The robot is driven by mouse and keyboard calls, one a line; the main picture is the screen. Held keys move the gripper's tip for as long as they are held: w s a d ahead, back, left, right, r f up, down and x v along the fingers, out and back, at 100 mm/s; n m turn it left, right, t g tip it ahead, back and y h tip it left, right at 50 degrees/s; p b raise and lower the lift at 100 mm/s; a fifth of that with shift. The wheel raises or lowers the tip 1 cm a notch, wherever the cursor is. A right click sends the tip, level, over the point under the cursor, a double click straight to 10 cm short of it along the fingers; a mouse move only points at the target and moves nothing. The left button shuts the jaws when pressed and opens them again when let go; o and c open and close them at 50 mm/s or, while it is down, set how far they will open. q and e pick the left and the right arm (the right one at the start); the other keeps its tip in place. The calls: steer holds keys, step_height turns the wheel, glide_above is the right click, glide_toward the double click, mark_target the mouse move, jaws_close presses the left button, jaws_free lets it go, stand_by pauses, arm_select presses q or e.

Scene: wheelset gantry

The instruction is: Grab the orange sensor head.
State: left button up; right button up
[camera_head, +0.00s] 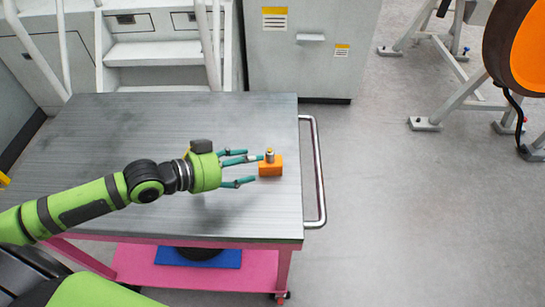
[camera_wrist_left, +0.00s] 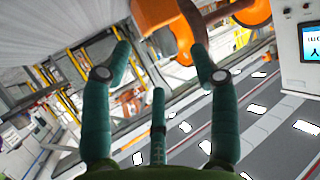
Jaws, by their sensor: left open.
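The orange sensor head (camera_head: 270,169) is a small orange block with a metal and orange knob on top. It stands near the right edge of the grey cart top (camera_head: 100,130). My left gripper (camera_head: 256,168) is open and empty, with its green fingers pointing right at the block. One fingertip overlaps the block's upper left side in the head view; I cannot tell if it touches. In the left wrist view the sensor head (camera_wrist_left: 155,14) shows at the top, beyond and between the open fingertips (camera_wrist_left: 160,55). My right gripper is not in view.
The cart has a metal handle (camera_head: 319,170) on its right and a pink lower shelf (camera_head: 130,262) with a blue item. White steps (camera_head: 150,52) and a grey cabinet (camera_head: 310,60) stand behind. An orange-faced wheel (camera_head: 530,55) on stands is at the right. The cart top around the block is clear.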

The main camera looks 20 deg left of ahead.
mark_target(268, 160)
arm_select(q)
steer(key=shift+x, duration=0.8)
steer(key=p+x, duration=0.1)
steer(key=x, duration=0.2)
steer(key=shift+w+f, duration=0.15)
steer(key=shift+f, duration=0.05)
steer(key=shift+d+f, duration=0.15)
steer(key=c, duration=1.2)
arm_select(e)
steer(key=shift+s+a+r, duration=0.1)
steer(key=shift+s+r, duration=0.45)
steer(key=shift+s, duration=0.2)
